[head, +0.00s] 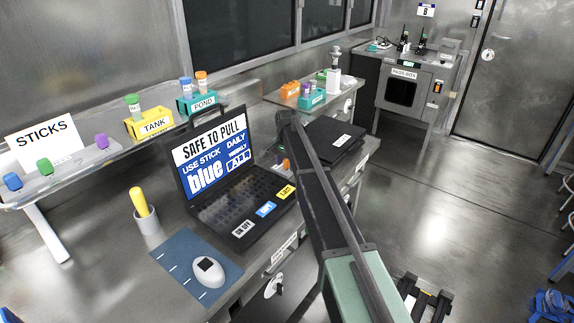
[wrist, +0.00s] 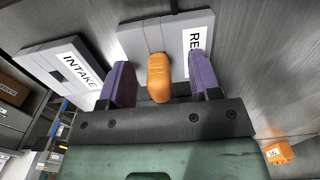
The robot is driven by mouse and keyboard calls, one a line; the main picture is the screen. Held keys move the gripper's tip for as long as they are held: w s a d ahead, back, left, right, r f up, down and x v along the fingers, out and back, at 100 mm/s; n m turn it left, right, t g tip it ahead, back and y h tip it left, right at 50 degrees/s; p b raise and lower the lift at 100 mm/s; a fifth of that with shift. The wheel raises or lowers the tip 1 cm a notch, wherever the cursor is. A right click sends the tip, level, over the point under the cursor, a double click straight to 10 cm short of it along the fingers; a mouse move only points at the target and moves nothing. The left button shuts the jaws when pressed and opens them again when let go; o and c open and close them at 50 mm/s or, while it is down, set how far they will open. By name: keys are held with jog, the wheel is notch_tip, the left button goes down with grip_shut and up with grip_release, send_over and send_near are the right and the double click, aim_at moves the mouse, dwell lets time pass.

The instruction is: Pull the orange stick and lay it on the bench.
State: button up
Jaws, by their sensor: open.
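In the wrist view, an orange stick (wrist: 159,78) with a rounded end stands between the two purple pads of my gripper (wrist: 161,82). The jaws are open, with a gap between the stick and each pad. In the head view, a small orange end (head: 286,165) shows beside my arm, behind the laptop's right side, and looks like the same stick. My arm hides most of that spot, and what holds the stick is hidden. The bench (head: 100,268) is the grey metal top at the left.
The open laptop (head: 245,200), a mouse (head: 208,270) on a blue mat (head: 180,262) and a grey cup (head: 147,222) with a yellow stick stand on the bench. A shelf above holds blue, green and purple sticks. Two grey boxes, one labelled INTAKE (wrist: 60,68), show in the wrist view.

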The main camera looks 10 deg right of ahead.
jog(key=shift+c, duration=0.3)
grip_shut()
jog(key=shift+r, duration=0.2)
jog(key=shift+r+p, duration=2.85)
jog(key=shift+p, duration=0.15)
